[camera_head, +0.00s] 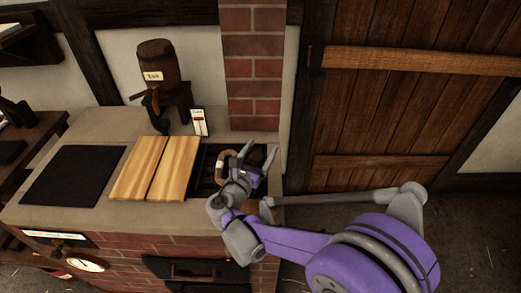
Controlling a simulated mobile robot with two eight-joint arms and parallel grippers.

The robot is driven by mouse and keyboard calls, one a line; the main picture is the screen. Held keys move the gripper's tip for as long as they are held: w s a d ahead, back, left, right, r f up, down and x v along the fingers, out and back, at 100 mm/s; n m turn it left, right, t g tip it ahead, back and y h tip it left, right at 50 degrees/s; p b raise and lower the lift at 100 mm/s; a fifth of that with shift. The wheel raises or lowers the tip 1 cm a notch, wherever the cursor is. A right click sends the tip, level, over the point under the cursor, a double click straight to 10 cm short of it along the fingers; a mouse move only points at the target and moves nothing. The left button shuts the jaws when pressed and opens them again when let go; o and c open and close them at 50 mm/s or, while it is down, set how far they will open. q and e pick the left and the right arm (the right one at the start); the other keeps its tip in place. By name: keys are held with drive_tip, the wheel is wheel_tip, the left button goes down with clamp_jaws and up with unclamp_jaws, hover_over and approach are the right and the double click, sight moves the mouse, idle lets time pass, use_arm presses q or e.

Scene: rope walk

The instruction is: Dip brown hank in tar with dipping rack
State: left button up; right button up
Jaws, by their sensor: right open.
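A brown ring-shaped piece (222,156), likely the brown hank, shows at the dark opening (206,180) in the right part of the brick-built counter. My right gripper (256,165) is open over the right side of this opening, close beside the brown piece. I cannot tell whether they touch. The gripper hides part of the opening, and the dipping rack and the tar cannot be made out clearly. My left gripper is not in view.
Two pale wooden boards (172,166) lie left of the opening, with a black plate (73,175) further left. A small barrel (158,66) on a stand and a gauge card (199,121) stand behind. A brick pillar (252,70) rises at the back.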

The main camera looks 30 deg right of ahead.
drive_tip(key=shift+c, duration=0.2)
clamp_jaws()
wheel_tip(320, 180, down, 4)
drive_tip(key=b, duration=0.3)
drive_tip(key=shift+f, duration=0.25)
drive_tip(key=shift+o, duration=0.2)
unclamp_jaws()
drive_tip(key=v, duration=1.1)
drive_tip(key=shift+b, duration=0.3)
